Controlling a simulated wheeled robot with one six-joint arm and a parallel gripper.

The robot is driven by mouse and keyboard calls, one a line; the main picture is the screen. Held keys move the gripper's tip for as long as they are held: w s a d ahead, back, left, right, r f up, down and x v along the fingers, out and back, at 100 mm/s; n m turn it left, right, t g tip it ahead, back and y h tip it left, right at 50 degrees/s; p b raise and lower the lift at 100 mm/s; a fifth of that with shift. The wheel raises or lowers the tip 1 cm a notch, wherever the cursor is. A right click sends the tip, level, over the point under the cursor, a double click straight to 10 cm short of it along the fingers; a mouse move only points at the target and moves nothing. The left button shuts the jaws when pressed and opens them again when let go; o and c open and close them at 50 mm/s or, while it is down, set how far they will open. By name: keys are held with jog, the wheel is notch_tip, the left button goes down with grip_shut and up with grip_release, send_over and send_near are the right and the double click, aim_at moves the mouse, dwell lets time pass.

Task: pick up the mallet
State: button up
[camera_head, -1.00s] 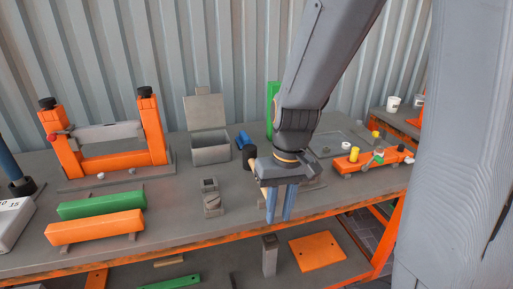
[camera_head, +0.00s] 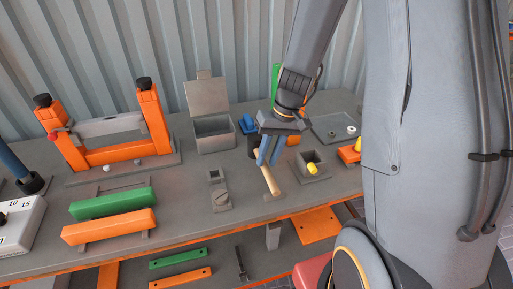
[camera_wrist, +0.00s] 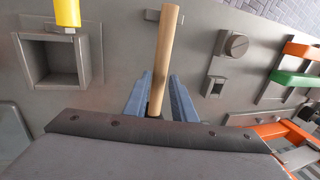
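The mallet has a pale wooden handle (camera_head: 267,174) and a dark head (camera_head: 252,146), and lies on the grey workbench with the handle toward the front edge. My gripper (camera_head: 268,161) points down over the mallet near its head. In the wrist view the handle (camera_wrist: 166,45) runs between the two blue fingers of my gripper (camera_wrist: 160,76), with a gap visible beside it. The fingers are apart. The mallet head is hidden behind the gripper body in the wrist view. I cannot tell how far the fingertips are above the bench.
A square grey box with a yellow peg (camera_head: 311,169) is right of the mallet. A small grey block fixture (camera_head: 221,200) is to its left. A blue object (camera_head: 247,125) and a lidded grey box (camera_head: 213,134) stand behind. Green (camera_head: 113,202) and orange bars lie at left.

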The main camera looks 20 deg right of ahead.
aim_at(266, 164)
jog(key=shift+p+x, duration=0.6)
jog(key=shift+x, duration=1.5)
jog(key=shift+s, duration=0.1)
jog(key=shift+c, duration=0.3)
grip_shut()
jog(key=shift+r, duration=0.1)
jog(key=shift+r+b, duration=0.95)
jog(key=shift+r, duration=4)
